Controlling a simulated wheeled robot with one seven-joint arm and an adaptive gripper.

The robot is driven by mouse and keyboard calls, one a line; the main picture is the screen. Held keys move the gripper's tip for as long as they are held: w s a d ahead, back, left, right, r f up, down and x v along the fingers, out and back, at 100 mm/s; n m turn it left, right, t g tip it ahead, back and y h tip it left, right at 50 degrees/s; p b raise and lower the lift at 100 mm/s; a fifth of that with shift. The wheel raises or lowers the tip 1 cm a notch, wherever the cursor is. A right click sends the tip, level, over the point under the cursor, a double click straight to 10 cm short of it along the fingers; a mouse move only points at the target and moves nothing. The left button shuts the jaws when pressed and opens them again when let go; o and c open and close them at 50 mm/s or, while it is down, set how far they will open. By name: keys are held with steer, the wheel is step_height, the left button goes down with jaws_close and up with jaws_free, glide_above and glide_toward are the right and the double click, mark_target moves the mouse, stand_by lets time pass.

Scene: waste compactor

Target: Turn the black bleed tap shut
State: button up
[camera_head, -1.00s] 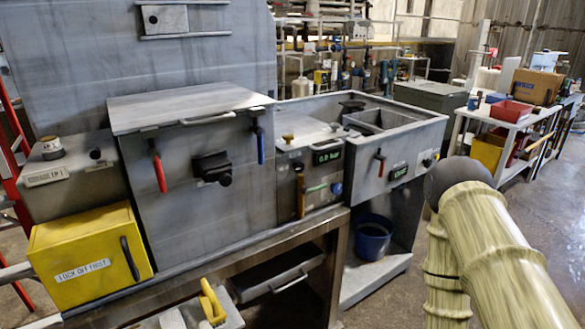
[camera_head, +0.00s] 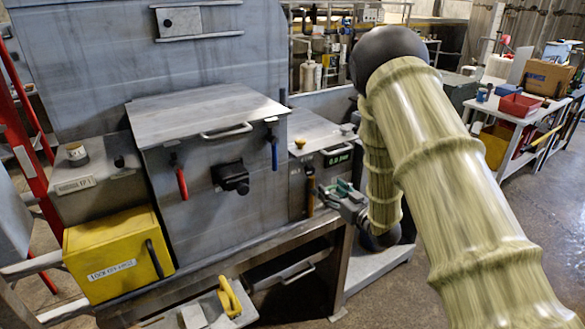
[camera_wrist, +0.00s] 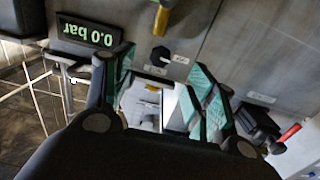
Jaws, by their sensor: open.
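A black tap-like hub (camera_wrist: 161,54) with a small label beside it sits on the grey panel in the wrist view, which looks upside down. A yellow handle (camera_wrist: 162,18) is close to it. I cannot read the label, so I cannot tell for sure that it is the bleed tap. Another black fitting with a knob (camera_head: 231,178) is on the large grey box. My gripper (camera_wrist: 155,85) is open with green pads and nothing clearly held. In the head view my gripper (camera_head: 342,192) is just right of the orange-handled lever (camera_head: 310,190), in front of the panel.
A display (camera_wrist: 89,32) reads 0.0 bar. A red lever (camera_head: 182,183) and a blue lever (camera_head: 274,152) hang on the large box. A yellow lock-off box (camera_head: 115,255) stands at left. My arm hides the sink unit at right.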

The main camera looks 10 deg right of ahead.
mark_target(311, 172)
steer(key=p+x, duration=0.1)
steer(key=x, duration=0.2)
steer(key=p+x, duration=0.1)
steer(key=x, duration=0.3)
steer(key=r+p+x, duration=0.1)
steer(key=p+x, duration=0.1)
steer(key=x, duration=0.2)
steer(key=shift+w+a+r, duration=0.1)
steer(key=shift+a, duration=0.15)
steer(key=shift+c, duration=0.5)
steer(key=c, duration=0.9)
